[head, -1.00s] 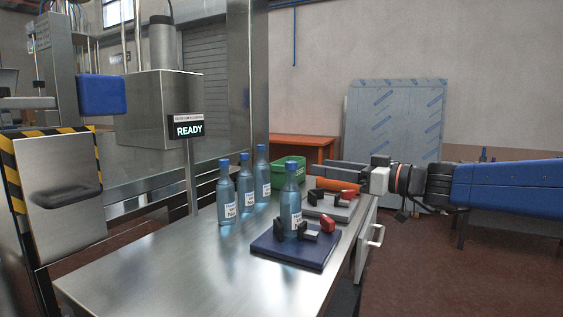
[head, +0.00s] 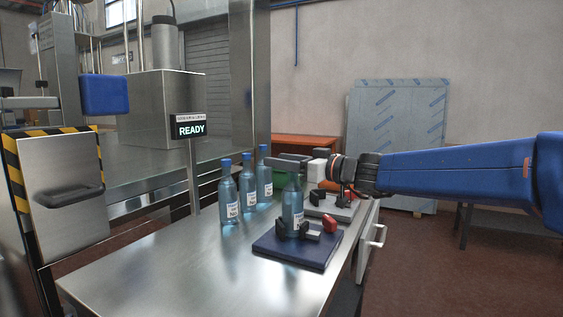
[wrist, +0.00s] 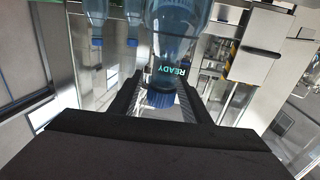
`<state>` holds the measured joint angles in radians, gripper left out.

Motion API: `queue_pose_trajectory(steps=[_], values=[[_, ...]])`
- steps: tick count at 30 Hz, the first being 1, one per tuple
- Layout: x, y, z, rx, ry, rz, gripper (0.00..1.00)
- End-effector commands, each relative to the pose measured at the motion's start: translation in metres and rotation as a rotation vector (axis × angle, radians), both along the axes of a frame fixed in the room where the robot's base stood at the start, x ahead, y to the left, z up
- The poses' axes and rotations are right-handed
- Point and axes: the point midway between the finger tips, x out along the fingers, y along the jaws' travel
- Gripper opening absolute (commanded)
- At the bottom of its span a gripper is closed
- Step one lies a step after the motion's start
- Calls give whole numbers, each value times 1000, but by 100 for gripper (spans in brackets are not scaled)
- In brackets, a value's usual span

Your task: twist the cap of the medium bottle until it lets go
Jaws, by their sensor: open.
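A clear blue bottle (head: 292,207) stands upright in a black clamp (head: 305,232) with a red handle (head: 330,223) on a dark blue base plate (head: 275,247). I take it to be the medium bottle. My gripper (head: 292,164) is at the bottle's top, hiding its cap in the head view. In the wrist view the bottle (wrist: 178,35) appears upside down, its blue cap (wrist: 160,99) between the two fingers of my open gripper (wrist: 160,103). A gap shows on the left of the cap; contact on the right is unclear.
Several similar capped bottles, such as the nearest one (head: 228,195), stand to the left on the steel table (head: 185,265). A second, grey fixture plate (head: 345,212) lies behind the clamp. A READY display (head: 190,127) stands at the back left. The table's front is clear.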

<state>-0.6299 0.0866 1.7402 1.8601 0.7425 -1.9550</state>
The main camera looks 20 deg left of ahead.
Motion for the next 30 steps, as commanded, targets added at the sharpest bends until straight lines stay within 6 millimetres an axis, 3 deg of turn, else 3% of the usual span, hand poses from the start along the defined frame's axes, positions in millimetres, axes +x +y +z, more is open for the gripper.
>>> queue_pose_trajectory(steps=[9,14,15,30], values=[[0,2,0,0,0,0,43],[0,2,0,0,0,0,5],[0,2,0,0,0,0,2],[-3,2,-1,0,0,131,2]])
